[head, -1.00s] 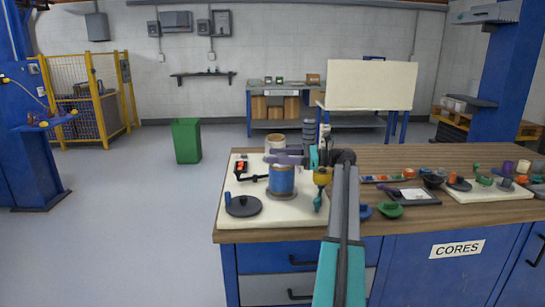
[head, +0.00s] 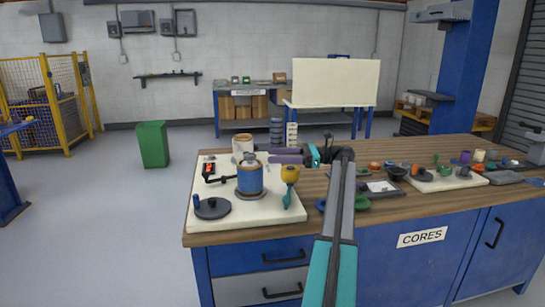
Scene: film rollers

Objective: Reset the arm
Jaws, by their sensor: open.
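My arm (head: 340,200) rises from the bottom of the head view, bends at a dark joint over the workbench, and its wrist points left. My gripper (head: 271,155) has two purple fingers with a gap between them and is open. No object shows between the fingers. In the picture it lies just right of the blue roller (head: 250,180) and above the yellow cup-like piece (head: 290,173). How high it is over the bench is hard to tell.
A cream board (head: 240,217) on the wooden bench (head: 420,208) carries the blue roller, a dark disc (head: 212,208) and a white tub (head: 243,146). A second cream board (head: 445,184) with small parts lies right. A green bin (head: 152,144) stands on open floor at left.

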